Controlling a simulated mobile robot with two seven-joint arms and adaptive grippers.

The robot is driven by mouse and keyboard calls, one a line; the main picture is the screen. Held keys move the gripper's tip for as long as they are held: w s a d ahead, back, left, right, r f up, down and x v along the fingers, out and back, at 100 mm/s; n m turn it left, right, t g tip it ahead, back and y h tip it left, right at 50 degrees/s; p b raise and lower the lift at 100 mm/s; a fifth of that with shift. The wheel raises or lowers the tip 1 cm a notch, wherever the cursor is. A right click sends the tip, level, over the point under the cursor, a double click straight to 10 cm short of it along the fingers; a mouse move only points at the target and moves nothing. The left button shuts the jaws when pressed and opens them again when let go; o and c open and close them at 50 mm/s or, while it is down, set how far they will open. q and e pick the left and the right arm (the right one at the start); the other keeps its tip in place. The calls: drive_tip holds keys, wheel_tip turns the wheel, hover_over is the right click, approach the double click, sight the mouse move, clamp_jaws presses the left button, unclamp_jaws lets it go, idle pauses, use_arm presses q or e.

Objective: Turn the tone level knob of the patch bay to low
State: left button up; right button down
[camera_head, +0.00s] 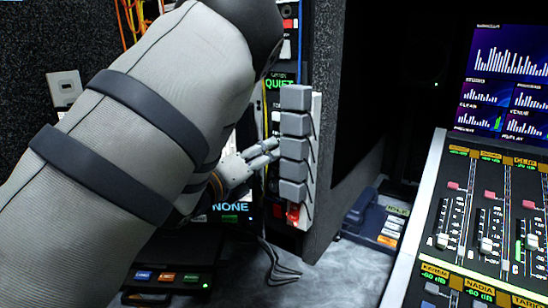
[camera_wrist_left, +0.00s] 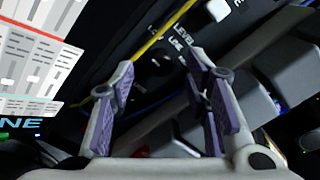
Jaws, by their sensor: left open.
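The patch bay (camera_wrist_left: 110,20) is a dark panel with white lettering, including "LEVEL" and "LINE", in the left wrist view. A dark round knob (camera_wrist_left: 157,68) sits on it beside the lettering, roughly between my fingers. Its pointer is too dark to read. My left gripper (camera_wrist_left: 164,66) is open, with its purple-padded fingers pointing toward the panel; I cannot tell whether they touch the knob. In the head view my left gripper (camera_head: 272,147) is in front of the panel, and my arm and the grey blocks hide the knob there. My right gripper is not in view.
A power strip (camera_head: 308,185) with several grey plug blocks (camera_head: 295,122) and a red lit switch stands close right of the gripper. A yellow cable (camera_wrist_left: 165,30) crosses the panel near the fingers. A mixing console (camera_head: 440,190) stands at the right.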

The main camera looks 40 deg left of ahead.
use_arm(q)
drive_tip(key=shift+w+a, duration=0.15)
drive_tip(key=shift+w, duration=1.2)
clamp_jaws()
drive_tip(key=shift+r, duration=0.1)
